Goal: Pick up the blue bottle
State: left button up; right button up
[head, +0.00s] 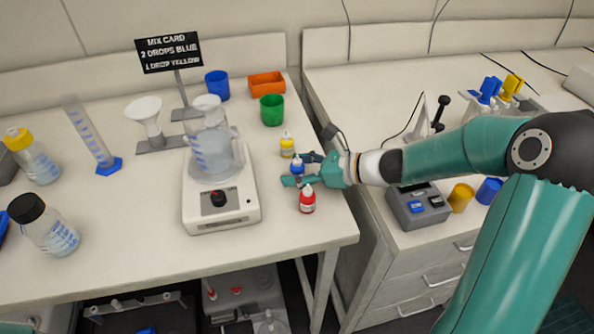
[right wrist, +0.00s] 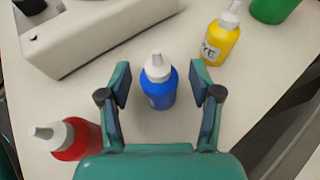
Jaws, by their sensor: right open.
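The blue bottle (head: 297,166) stands upright on the left bench, between a yellow bottle (head: 287,145) and a red bottle (head: 307,200). It has a white cap. My right gripper (head: 300,170) reaches in from the right at the blue bottle. In the right wrist view the blue bottle (right wrist: 160,86) stands between the two open fingers of the gripper (right wrist: 160,88), with a gap on each side. The yellow bottle (right wrist: 222,38) is beyond the right finger and the red bottle (right wrist: 72,139) is left of the left finger. My left gripper is not in view.
A stirrer hotplate (head: 220,207) with a glass beaker stands left of the bottles. A green cup (head: 272,109), a blue cup (head: 217,84) and an orange tray (head: 267,84) stand behind. The bench's front right corner is clear.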

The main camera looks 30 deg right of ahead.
jog(key=c, duration=1.1)
jog(key=shift+r, duration=0.1)
